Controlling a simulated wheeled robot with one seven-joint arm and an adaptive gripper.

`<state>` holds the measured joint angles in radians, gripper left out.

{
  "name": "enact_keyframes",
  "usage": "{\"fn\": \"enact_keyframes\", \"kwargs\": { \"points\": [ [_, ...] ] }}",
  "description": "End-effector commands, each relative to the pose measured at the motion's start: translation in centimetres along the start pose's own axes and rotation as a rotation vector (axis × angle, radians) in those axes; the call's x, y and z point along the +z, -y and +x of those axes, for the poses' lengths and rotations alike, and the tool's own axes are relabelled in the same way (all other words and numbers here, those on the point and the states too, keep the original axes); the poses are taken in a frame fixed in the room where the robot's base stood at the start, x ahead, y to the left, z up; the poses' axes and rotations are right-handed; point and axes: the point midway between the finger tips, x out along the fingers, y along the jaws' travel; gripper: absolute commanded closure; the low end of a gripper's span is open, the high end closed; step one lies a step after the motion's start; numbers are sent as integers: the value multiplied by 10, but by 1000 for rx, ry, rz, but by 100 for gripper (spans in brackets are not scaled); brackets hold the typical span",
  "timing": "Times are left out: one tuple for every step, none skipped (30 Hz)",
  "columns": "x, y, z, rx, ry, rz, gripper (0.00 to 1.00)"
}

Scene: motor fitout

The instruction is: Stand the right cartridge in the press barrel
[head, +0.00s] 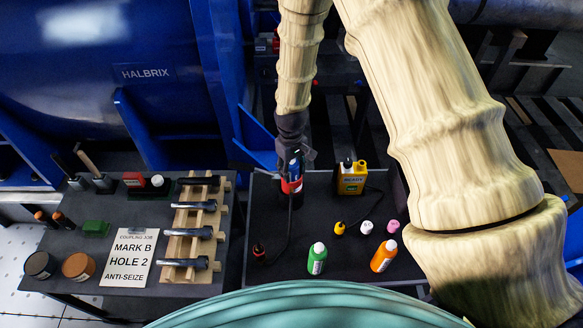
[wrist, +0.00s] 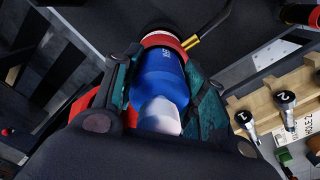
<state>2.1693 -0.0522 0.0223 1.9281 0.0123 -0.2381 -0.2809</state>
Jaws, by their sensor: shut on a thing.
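My gripper (head: 294,150) is shut on a blue cartridge with a white end, at the back left of the right-hand table. In the wrist view the blue cartridge (wrist: 158,80) lies between the teal-lined fingers, its white end (wrist: 160,116) towards the camera. The red press barrel (head: 291,186) is directly below the cartridge in the head view. A red rim (wrist: 160,38) shows at the cartridge's far end in the wrist view. I cannot tell how deep the cartridge is in it.
A yellow container (head: 352,178) stands right of the barrel. Yellow (head: 339,228), white (head: 367,227) and pink (head: 393,226) small pieces stand mid-table. The left table has a wooden rack (head: 181,241) of bolts and a card (head: 131,257) reading "MARK B HOLE 2 ANTI-SEIZE".

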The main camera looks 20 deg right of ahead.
Motion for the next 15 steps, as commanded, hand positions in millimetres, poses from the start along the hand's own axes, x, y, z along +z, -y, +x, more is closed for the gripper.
{"fn": "enact_keyframes", "kwargs": {
  "points": [
    [0, 0, 1, 0, 0, 0, 94],
    [0, 0, 2, 0, 0, 0, 94],
    [0, 0, 2, 0, 0, 0, 94],
    [0, 0, 3, 0, 0, 0, 94],
    [0, 0, 4, 0, 0, 0, 94],
    [0, 0, 4, 0, 0, 0, 94],
    [0, 0, 5, 0, 0, 0, 94],
    [0, 0, 5, 0, 0, 0, 56],
    [0, 0, 4, 0, 0, 0, 49],
    [0, 0, 4, 0, 0, 0, 43],
    [0, 0, 4, 0, 0, 0, 38],
    [0, 0, 4, 0, 0, 0, 33],
    [0, 0, 4, 0, 0, 0, 33],
    [0, 0, 4, 0, 0, 0, 33],
    [0, 0, 4, 0, 0, 0, 33]
  ]
}}
